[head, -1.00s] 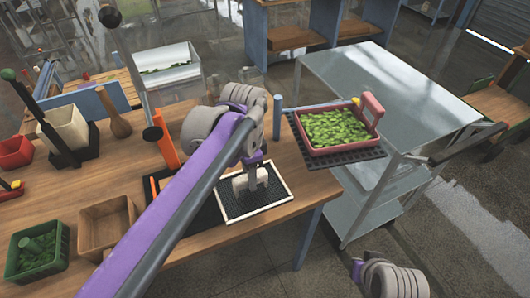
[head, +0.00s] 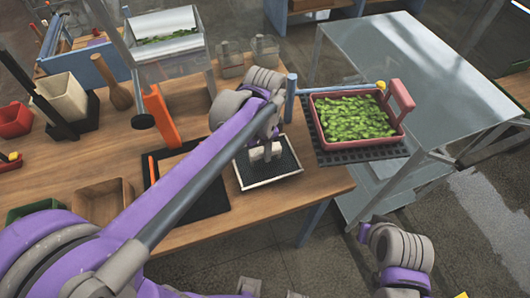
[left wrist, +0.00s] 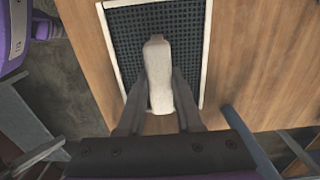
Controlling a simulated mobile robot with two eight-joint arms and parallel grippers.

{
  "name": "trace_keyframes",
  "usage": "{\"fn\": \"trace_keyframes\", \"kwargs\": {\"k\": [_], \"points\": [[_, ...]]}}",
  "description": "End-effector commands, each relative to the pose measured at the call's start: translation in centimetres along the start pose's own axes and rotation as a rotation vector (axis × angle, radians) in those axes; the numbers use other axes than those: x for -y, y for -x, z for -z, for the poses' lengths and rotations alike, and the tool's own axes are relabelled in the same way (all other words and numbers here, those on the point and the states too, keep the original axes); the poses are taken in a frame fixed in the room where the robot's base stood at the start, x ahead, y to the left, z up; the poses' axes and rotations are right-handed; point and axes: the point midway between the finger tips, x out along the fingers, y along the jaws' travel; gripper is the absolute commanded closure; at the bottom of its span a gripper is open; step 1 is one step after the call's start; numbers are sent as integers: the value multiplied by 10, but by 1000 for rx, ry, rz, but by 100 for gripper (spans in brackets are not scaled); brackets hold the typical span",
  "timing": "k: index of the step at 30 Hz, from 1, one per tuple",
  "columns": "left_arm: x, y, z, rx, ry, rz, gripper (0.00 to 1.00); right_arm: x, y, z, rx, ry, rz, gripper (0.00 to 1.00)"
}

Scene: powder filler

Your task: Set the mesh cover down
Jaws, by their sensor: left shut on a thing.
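The mesh cover (head: 285,163) is a dark mesh panel in a pale frame with a white upright handle. It is over the front right part of the wooden table, right of a dark mat. My left gripper (head: 264,153) is shut on the handle from above. In the left wrist view, the fingers (left wrist: 158,100) close around the white handle (left wrist: 158,65), and the mesh (left wrist: 190,45) shows flat behind it over the wood. I cannot tell whether the frame touches the table. My right arm shows at the bottom right, but its gripper is out of view.
The dark mat (head: 208,204) and an orange upright tool (head: 161,116) are left of the cover. A red tray of green pieces (head: 315,110) sits on a black grate (head: 335,159) to the right. A wooden box (head: 105,205) is at the left. A metal table (head: 385,60) stands right.

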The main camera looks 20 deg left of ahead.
Motion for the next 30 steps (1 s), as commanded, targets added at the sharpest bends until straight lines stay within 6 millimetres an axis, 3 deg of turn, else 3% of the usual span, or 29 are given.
{"fn": "trace_keyframes", "kwargs": {"k": [5, 17, 18, 22, 30], "points": [[0, -23, 0, 0, 0, 0, 100, 0, -2, -2, 2, 0, 0, 100], [0, -28, 0, 0, 0, -1, 100, 0, -4, -5, 4, 0, 0, 100], [0, -28, 0, 0, 0, 0, 63, 0, -4, -5, 4, 0, 0, 100], [0, -27, 0, 0, 0, 0, 39, 0, -4, -4, 4, 0, 0, 100], [0, -27, 0, 0, 0, 0, 36, 0, -3, -4, 3, 0, 0, 100]]}}
